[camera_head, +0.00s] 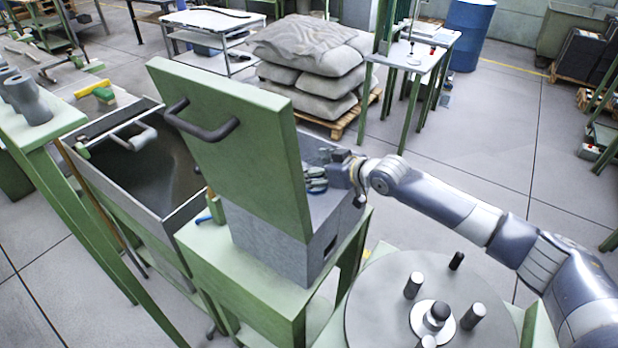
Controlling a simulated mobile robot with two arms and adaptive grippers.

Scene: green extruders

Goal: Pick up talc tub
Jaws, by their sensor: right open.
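I cannot make out a talc tub in this view. A grey box (267,240) with a raised green lid (222,130) stands on a green stand, and the lid hides much of its inside. My right gripper (338,172) reaches in from the right at the box's open top, beside the lid's right edge. Its fingers are open, small and partly hard to see. Small teal and dark items (316,181) show in the box, just left of the gripper. My left gripper is not in view.
A deep grey sink-like bin (180,219) stands left of the box. A round grey plate with upright pegs (378,312) is at front right, under my right arm. Stacked sacks (312,60) on a pallet and a green-legged table (413,55) stand behind.

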